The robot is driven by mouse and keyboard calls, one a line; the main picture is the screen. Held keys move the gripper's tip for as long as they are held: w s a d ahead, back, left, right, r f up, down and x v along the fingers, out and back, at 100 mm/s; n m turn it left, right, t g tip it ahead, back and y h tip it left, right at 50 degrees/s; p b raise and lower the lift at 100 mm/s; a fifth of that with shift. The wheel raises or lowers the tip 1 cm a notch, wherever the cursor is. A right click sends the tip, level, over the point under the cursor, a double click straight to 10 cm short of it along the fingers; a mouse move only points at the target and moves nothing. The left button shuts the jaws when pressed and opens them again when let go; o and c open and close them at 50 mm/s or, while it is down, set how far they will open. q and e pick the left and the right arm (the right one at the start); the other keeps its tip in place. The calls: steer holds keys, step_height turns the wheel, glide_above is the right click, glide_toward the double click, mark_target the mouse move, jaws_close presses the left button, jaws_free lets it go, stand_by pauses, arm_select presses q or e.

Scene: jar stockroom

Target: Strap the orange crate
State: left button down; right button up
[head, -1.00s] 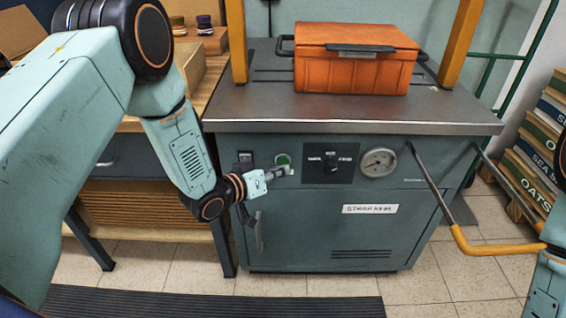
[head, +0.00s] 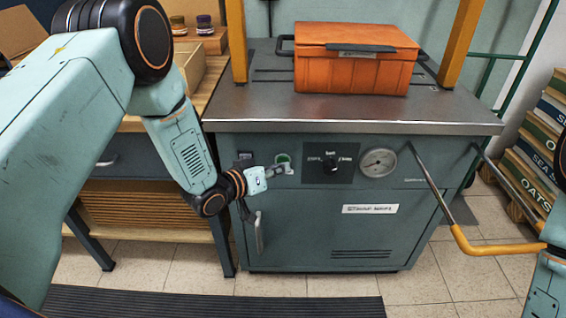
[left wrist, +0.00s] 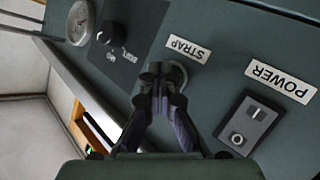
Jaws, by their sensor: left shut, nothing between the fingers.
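The orange crate (head: 352,72) has a dark handle on its lid and sits on the metal top of the strapping machine (head: 300,110), under a yellow arch (head: 237,40). My left gripper (head: 280,170) is shut and empty at the machine's front panel, just below the green button (head: 283,158). In the left wrist view, the closed fingertips (left wrist: 160,75) cover part of a round button beside the label STRAP (left wrist: 187,50). I cannot tell whether they touch it. My right gripper is out of view; only part of my right arm shows at the right edge.
A power switch (left wrist: 250,124), a selector knob (head: 330,164) and a gauge (head: 378,162) share the panel. An orange-ended bar (head: 490,248) juts out at the right. A wooden bench (head: 150,124) stands at left, stacked sacks (head: 530,160) at right.

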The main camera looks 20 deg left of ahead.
arm_select(q)
steer(key=shift+w, duration=0.2)
stand_by(0.5)
steer(key=shift+s, duration=0.15)
steer(key=shift+s+d+p, duration=0.2)
steer(key=shift+s+p, duration=0.25)
steer(key=shift+s, duration=0.25)
steer(key=s+p, duration=0.1)
steer(key=s, duration=0.1)
steer(key=s+d, duration=0.1)
steer(key=s, duration=0.1)
steer(key=shift+s+d+p, duration=0.2)
steer(key=shift+s+p, duration=0.2)
stand_by(0.6)
